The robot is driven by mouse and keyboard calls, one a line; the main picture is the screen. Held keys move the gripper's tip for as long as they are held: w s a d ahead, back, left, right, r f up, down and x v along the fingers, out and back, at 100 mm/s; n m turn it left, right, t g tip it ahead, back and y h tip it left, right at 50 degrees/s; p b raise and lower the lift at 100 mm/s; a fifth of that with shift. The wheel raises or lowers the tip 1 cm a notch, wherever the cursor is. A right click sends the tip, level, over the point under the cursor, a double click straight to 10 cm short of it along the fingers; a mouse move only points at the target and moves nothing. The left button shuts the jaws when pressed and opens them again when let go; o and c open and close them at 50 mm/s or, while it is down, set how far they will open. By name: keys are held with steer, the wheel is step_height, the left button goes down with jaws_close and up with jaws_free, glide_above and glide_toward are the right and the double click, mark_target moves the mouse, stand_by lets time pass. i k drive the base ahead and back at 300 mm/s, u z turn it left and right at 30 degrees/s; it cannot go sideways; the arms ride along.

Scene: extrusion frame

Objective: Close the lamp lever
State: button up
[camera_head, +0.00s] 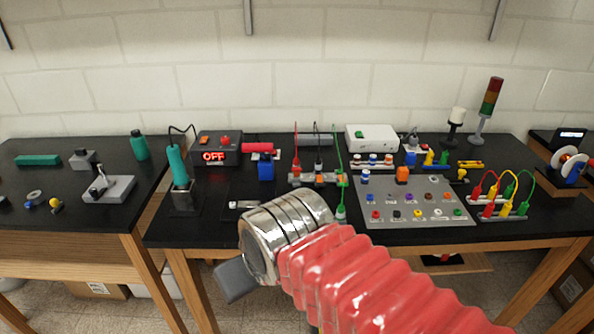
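My arm crosses the lower middle of the head view, with a red bellows and silver rings. A dark grey piece at its lower left end looks like part of my gripper (235,281); its fingers cannot be made out, and it is in front of the right table's front edge. A white-topped lamp (457,117) on a dark stand is at the back right of that table. A red, yellow and green stack light (490,100) stands beside it. A small grey device with an upright part (412,140) is left of the lamp. I cannot tell which part is the lamp lever.
A grey panel (450,212) with coloured buttons, several cables with plugs (500,205) and a white box (372,137) crowd the right table. A dark box (218,147) reads OFF. The left table holds a grey lever-like fixture (108,188). A gap separates the tables.

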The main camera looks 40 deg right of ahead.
mark_target(296, 171)
steer(key=k, duration=0.65)
steer(key=u, duration=0.25)
steer(key=i, duration=1.15)
steer(key=z, duration=0.5)
steer(key=i, duration=0.5)
steer(key=u, duration=0.05)
